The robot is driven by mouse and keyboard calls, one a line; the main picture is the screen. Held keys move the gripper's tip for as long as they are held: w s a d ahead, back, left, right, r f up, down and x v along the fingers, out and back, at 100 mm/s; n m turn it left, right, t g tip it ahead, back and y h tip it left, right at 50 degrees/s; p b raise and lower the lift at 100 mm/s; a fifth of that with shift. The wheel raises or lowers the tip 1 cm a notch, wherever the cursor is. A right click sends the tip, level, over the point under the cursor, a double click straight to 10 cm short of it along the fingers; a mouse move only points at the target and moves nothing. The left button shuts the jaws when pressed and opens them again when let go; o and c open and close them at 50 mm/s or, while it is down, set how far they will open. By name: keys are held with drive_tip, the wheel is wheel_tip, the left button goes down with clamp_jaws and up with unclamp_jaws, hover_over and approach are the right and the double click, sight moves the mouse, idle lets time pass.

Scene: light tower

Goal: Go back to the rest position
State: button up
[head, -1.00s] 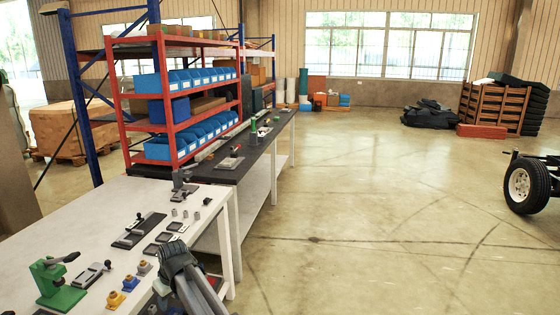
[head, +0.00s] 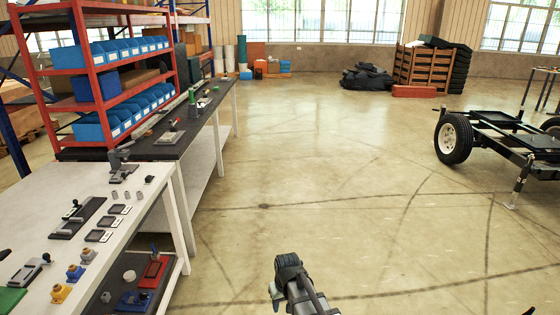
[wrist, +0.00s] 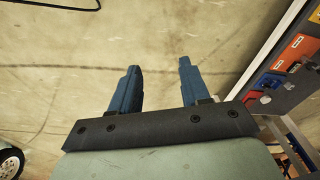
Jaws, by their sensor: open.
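My gripper (wrist: 160,90) shows in the wrist view with its two blue-grey fingers apart and nothing between them. Bare concrete floor lies behind the fingers. In the head view my arm shows at the bottom middle, over open floor to the right of the white workbench (head: 40,180); the fingertips cannot be made out there. The arm is clear of the bench and touches nothing that I can see.
The bench carries several small fixtures and coloured parts, with red and blue items on its lower shelf. A red rack of blue bins (head: 100,125) stands behind. A wheeled chassis (head: 500,135) stands at right. The middle floor is clear.

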drive_tip(key=s+d+f+m, duration=0.2)
drive_tip(key=s+d, duration=0.2)
drive_tip(key=d, duration=0.4)
drive_tip(key=s+d+f+m, duration=0.2)
drive_tip(key=s+d, duration=0.2)
drive_tip(key=d, duration=0.4)
drive_tip(key=s+f+g, duration=0.3)
drive_tip(key=s+f, duration=0.7)
drive_tip(key=s, duration=0.4)
drive_tip(key=s+f+g, duration=0.4)
drive_tip(key=s+f, duration=0.6)
drive_tip(key=s, duration=0.5)
drive_tip(key=shift+s+f+h, duration=0.15)
drive_tip(key=shift+f+h, duration=0.15)
